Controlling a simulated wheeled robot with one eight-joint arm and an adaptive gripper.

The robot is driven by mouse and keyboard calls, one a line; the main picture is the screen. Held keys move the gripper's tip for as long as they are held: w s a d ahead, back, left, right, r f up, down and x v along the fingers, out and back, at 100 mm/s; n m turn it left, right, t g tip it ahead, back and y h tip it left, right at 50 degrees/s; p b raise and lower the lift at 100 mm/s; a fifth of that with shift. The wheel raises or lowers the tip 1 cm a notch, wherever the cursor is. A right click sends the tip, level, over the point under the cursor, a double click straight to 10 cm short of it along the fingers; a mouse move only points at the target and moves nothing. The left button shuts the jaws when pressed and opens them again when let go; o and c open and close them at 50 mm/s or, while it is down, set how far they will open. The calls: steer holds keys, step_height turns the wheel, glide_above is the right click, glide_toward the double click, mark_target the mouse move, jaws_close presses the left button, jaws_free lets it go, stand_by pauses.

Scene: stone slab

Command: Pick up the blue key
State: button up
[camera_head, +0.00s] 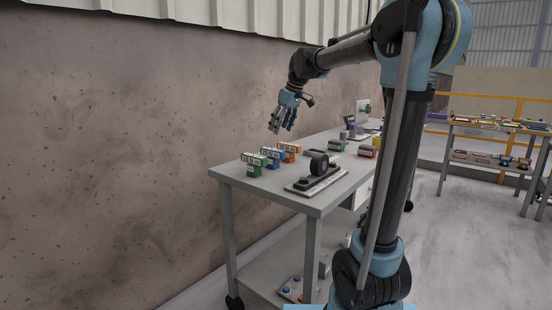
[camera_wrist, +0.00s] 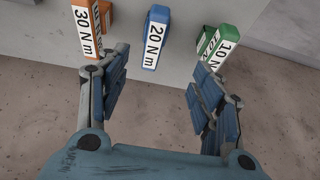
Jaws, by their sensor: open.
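The blue key (camera_head: 271,162) is a block with a white label. It stands on the grey table (camera_head: 233,172) between a green key (camera_head: 254,170) and an orange key (camera_head: 289,156). In the wrist view the blue key (camera_wrist: 155,38) reads "20 N m" and appears beyond the fingers, in the gap between them. My gripper (camera_head: 282,128) is above the keys in the head view, fingers pointing down. In the wrist view my gripper (camera_wrist: 160,82) is open and empty, its fingers spread wide. Nothing touches the blue key.
In the wrist view the orange "30 N m" key (camera_wrist: 90,28) and the green "10 N m" key (camera_wrist: 210,46) flank the blue one. A dark wheel-like part (camera_head: 319,163) is on a plate nearby. The stone wall (camera_head: 120,150) runs close behind the table.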

mark_target(270, 159)
steer(key=x, duration=0.5)
steer(key=w+x, duration=0.1)
steer(key=x, duration=1.1)
steer(key=shift+w+d+f, duration=0.1)
steer(key=shift+w, duration=0.1)
steer(key=shift+c, duration=0.6)
jaws_close()
